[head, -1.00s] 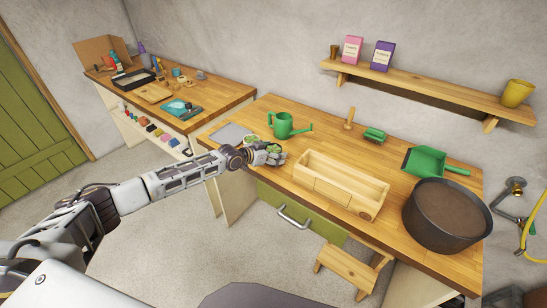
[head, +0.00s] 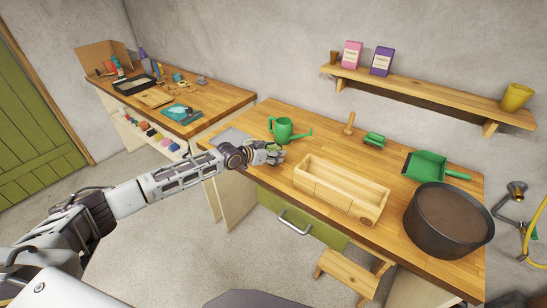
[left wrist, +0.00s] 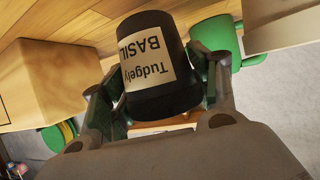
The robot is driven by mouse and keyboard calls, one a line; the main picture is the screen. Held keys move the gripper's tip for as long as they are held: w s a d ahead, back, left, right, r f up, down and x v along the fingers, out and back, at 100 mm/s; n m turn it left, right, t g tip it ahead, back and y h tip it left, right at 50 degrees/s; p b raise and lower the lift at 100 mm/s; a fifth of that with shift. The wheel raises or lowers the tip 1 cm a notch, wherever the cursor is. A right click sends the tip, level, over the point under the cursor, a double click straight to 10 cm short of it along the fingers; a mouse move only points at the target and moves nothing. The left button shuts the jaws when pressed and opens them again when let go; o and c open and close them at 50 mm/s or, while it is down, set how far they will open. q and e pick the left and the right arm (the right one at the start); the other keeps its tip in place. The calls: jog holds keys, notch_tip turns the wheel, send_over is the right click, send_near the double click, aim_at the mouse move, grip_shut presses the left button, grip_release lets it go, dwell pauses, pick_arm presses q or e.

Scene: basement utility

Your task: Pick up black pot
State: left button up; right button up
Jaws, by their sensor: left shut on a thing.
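The black pot (left wrist: 153,68) has a cream label reading "Tudgely BASIL", upside down in the left wrist view. It sits between the two fingers of my left gripper (left wrist: 158,100), which is shut on it. In the head view my left gripper (head: 274,154) is low over the near left part of the workbench, in front of the green watering can (head: 283,129). The pot cannot be made out clearly there. Whether it touches the bench top is unclear. My right gripper is not in view.
A wooden planter box (head: 341,188) stands to the right of the gripper. Beyond it are a large dark round tub (head: 447,222) and a green dustpan (head: 427,166). A small green brush (head: 374,139) lies at the back. A grey sheet (head: 229,136) lies at the left end.

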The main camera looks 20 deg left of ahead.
aim_at(274, 148)
pick_arm(q)
notch_tip(274, 148, up, 7)
jog(key=shift+r+b, duration=0.15)
jog(key=shift+b, duration=0.25)
